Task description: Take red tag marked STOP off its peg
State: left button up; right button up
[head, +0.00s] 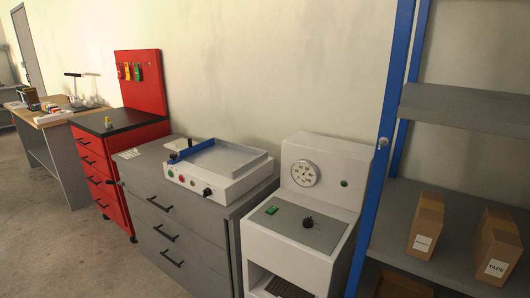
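A red upright panel (148,92) stands at the back of a red tool cabinet, at the left of the head view. Small coloured tags (137,72) hang in a row near the top of the panel. One looks green and another yellow-orange; a reddish one seems to hang at the left of the row, hard to tell from the red panel. The lettering is too small to read, so I cannot tell which is marked STOP. The pegs are too small to make out clearly. Neither of my grippers shows in this view.
The red drawer cabinet (94,170) has a black top with a small yellow item. Right of it are a grey cabinet (160,230) with a white machine (220,172), a white dial unit (320,215) and a blue-post shelf with boxes. Floor is clear at lower left.

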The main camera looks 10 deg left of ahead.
aim_at(119, 71)
jog(key=j+z, duration=0.5)
jog(key=j, duration=0.3)
jog(key=i+j+z, duration=0.1)
jog(key=j+z, duration=0.15)
jog(key=j, duration=0.6)
jog(key=j+z, duration=0.1)
jog(key=j, duration=5.05)
jog(key=z, duration=0.05)
